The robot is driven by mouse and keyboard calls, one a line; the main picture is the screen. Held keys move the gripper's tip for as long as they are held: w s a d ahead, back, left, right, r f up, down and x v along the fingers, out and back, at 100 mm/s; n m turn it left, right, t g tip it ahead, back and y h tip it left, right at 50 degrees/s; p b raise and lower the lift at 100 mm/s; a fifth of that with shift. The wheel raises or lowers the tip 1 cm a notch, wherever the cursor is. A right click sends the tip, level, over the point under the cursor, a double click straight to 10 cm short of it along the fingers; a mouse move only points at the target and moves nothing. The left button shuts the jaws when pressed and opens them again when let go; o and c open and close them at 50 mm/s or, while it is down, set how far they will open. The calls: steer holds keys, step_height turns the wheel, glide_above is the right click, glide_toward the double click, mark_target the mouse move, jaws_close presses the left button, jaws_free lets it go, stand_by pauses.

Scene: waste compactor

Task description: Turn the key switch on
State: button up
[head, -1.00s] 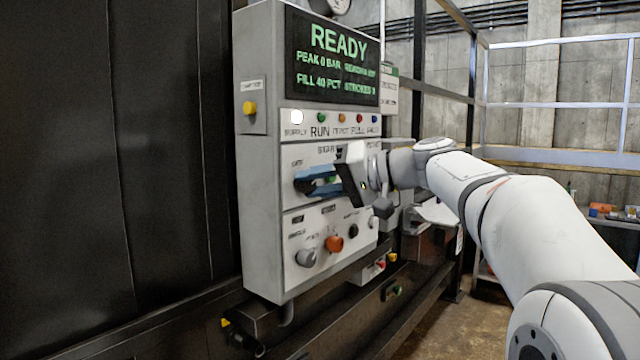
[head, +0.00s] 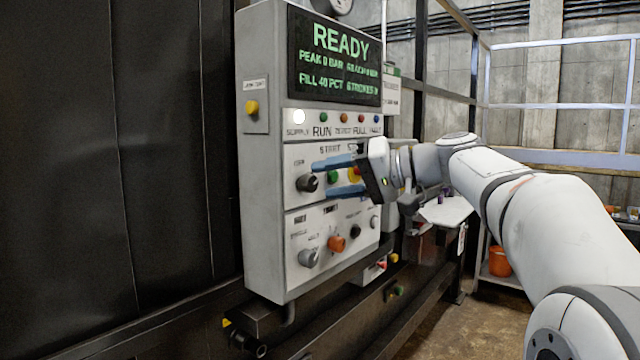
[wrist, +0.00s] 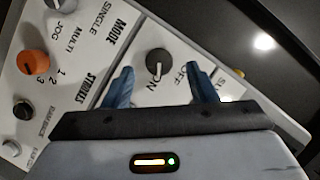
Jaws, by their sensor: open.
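The key switch is a round black knob (head: 307,183) at the left of the grey control panel's button row. In the wrist view the knob (wrist: 158,62) lies between and beyond my fingertips. A pale mark on it points down toward the ON lettering (wrist: 151,87); OFF (wrist: 193,75) is to the right. My gripper (head: 321,178) is open, its two blue fingers pointing at the panel, apart from the knob. It also shows in the wrist view (wrist: 159,72), with nothing held.
The screen (head: 338,62) reads READY. The white SUPPLY lamp (head: 299,117) is lit. An orange knob (head: 336,244) and grey mode knob (head: 309,258) stick out below. A yellow button (head: 251,107) is on the panel's side.

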steer(key=v, duration=0.4)
steer(key=shift+d+r, duration=0.1)
steer(key=shift+d, duration=0.1)
